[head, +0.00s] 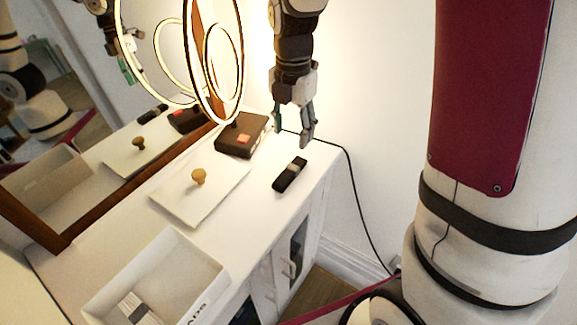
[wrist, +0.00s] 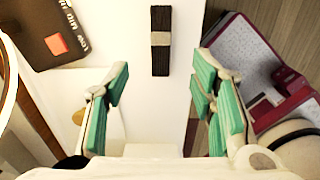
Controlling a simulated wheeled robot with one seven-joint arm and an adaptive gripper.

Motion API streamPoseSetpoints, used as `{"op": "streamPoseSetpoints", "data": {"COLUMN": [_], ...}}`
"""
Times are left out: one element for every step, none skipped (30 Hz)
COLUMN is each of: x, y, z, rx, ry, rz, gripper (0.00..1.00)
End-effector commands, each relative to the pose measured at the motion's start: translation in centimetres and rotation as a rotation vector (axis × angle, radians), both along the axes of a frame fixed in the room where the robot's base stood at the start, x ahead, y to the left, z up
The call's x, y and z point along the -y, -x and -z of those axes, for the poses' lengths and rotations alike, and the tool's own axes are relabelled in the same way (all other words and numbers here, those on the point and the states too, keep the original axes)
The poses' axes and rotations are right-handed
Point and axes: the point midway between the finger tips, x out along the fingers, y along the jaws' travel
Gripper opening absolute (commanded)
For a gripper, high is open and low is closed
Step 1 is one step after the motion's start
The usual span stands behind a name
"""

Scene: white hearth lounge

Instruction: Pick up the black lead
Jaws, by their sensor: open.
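The black lead (head: 284,181) is a short, straight bundle with a grey band round its middle. It lies flat on the white cabinet top near the right edge. In the wrist view the lead (wrist: 160,63) stands upright in the picture, ahead of the fingertips and between their lines. My gripper (head: 293,136) is open and empty, above the back right of the cabinet top. Its two green-padded fingers (wrist: 163,85) are spread wide in the wrist view, apart from the lead.
A dark box with a red patch (head: 240,137) is left of my gripper. A white lid with a wooden knob (head: 174,199) and an open white box (head: 193,257) holding a pale banded bundle (head: 135,308) lie nearer. A mirror and ring lamp stand left. A thin cable hangs at the right.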

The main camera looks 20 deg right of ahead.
Motion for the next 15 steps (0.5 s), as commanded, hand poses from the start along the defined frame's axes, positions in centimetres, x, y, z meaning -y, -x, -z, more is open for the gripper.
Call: {"op": "streamPoseSetpoints", "data": {"x": [0.0, 0.0, 0.0, 0.0, 0.0, 0.0, 0.0, 0.0, 0.0, 0.0, 0.0, 0.0, 0.0, 0.0, 0.1], "y": [0.2, 0.1, 0.1, 0.1, 0.1, 0.2, 0.1, 0.1, 0.1, 0.1, 0.1, 0.1, 0.1, 0.1, 0.1], "z": [1.2, 1.8, 2.6, 3.1, 3.7, 4.4, 4.8, 5.1, 5.6, 5.8, 6.0, 6.2, 6.4, 6.5, 6.7], "rx": [-0.006, -0.007, -0.006, -0.006, -0.006, -0.006, -0.005, -0.004, -0.004, -0.003, -0.002, -0.002, -0.002, -0.002, -0.002], "ry": [0.001, 0.001, 0.001, 0.001, 0.001, 0.001, 0.000, 0.000, 0.000, 0.000, 0.000, 0.000, 0.000, 0.000, 0.000], "rz": [0.000, 0.000, 0.001, 0.001, 0.001, 0.002, 0.002, 0.002, 0.002, 0.002, 0.002, 0.002, 0.003, 0.003, 0.002], "gripper": [0.51, 0.51, 0.51, 0.51, 0.51, 0.51, 0.51, 0.51, 0.51, 0.51, 0.51, 0.51, 0.51, 0.51, 0.51]}}
